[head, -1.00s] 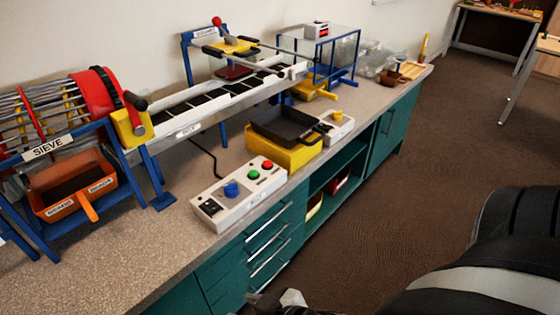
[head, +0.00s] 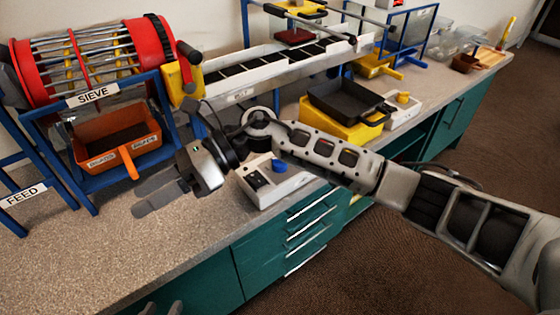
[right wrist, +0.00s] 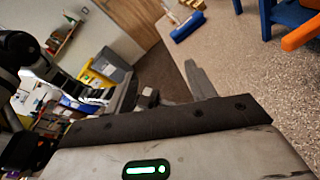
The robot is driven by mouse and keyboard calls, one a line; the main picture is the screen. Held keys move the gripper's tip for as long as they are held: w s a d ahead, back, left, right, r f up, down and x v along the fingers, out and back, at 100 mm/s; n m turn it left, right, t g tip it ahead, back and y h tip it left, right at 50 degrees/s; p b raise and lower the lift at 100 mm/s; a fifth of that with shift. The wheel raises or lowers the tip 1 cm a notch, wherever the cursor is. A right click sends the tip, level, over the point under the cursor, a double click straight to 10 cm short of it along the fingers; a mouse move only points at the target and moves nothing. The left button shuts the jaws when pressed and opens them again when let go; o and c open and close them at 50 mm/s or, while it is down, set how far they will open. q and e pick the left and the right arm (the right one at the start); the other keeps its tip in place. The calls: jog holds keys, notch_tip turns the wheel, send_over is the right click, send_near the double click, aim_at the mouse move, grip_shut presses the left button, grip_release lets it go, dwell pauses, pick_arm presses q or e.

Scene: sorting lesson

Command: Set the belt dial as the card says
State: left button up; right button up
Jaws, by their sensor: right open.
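The blue dial (head: 279,166) sits on a white control box (head: 268,197) at the bench's front edge. A black switch (head: 257,181) is beside it. My right arm crosses over the box and hides its far part; the green and red buttons do not show. My right gripper (head: 138,200) is open and empty, above the worktop to the left of the box. Its fingers also show in the right wrist view (right wrist: 161,72), with nothing between them. My left gripper (head: 162,308) shows only two fingertips, apart, at the bottom edge. I cannot make out a card.
The sieve drum (head: 95,55) stands at the left over an orange tray (head: 118,145). The belt conveyor (head: 270,68) runs behind the box. A black pan (head: 345,100) on a yellow stand and a box with a yellow knob (head: 403,97) are farther right. The front-left worktop is clear.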

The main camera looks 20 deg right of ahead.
jog(key=w+d+f+n+t+h, duration=0.1)
jog(key=w+d+f+n+h, duration=0.2)
jog(key=w+d+n+h, duration=0.35)
notch_tip(320, 180, up, 6)
jog(key=t+h+b, duration=0.2)
jog(key=t+h, duration=0.1)
jog(key=h, duration=0.6)
send_over(280, 163)
jog(key=shift+y, duration=0.25)
jog(key=f, duration=1.5)
jog(key=shift+w+d+f, duration=0.1)
jog(key=shift+w+f, duration=0.05)
jog(key=shift+w, duration=0.1)
jog(key=c, duration=1)
